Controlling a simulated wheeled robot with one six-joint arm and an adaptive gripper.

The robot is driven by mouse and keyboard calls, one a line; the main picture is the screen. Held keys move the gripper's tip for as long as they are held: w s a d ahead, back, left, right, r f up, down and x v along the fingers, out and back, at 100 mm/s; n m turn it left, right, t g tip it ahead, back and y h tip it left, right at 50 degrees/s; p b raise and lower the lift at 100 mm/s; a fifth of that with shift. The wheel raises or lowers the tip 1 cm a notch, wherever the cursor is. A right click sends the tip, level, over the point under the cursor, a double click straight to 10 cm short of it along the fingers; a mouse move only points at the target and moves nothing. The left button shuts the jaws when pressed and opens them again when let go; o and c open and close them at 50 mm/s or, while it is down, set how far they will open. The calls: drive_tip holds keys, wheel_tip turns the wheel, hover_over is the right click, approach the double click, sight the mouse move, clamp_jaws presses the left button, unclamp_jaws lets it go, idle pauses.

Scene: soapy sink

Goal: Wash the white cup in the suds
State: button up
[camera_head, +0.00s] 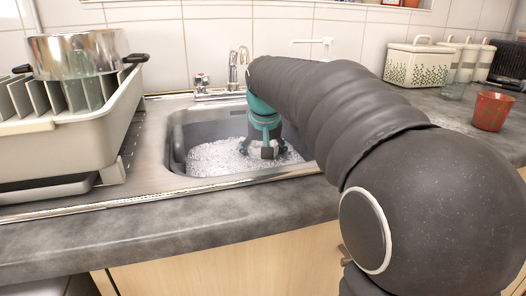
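My gripper (263,154) points down into the sink basin (178,146), with its fingertips at the level of the white suds (213,158). Its dark fingers are spread apart. A pale patch shows between them, but I cannot tell whether it is the white cup or just suds. No white cup shows clearly anywhere else in view. The suds cover the basin floor, and my arm hides the basin's right side.
A dish rack (70,130) with a steel pot (75,55) stands left of the sink. The tap (235,70) rises behind the basin. The front counter strip is clear.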

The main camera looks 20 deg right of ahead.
drive_tip(key=shift+t, duration=0.3)
drive_tip(key=v, duration=0.5)
drive_tip(key=d+v, duration=0.1)
drive_tip(key=v, duration=0.2)
drive_tip(key=shift+s, duration=0.3)
wheel_tip(320, 180, up, 10)
drive_tip(key=shift+a, duration=0.15)
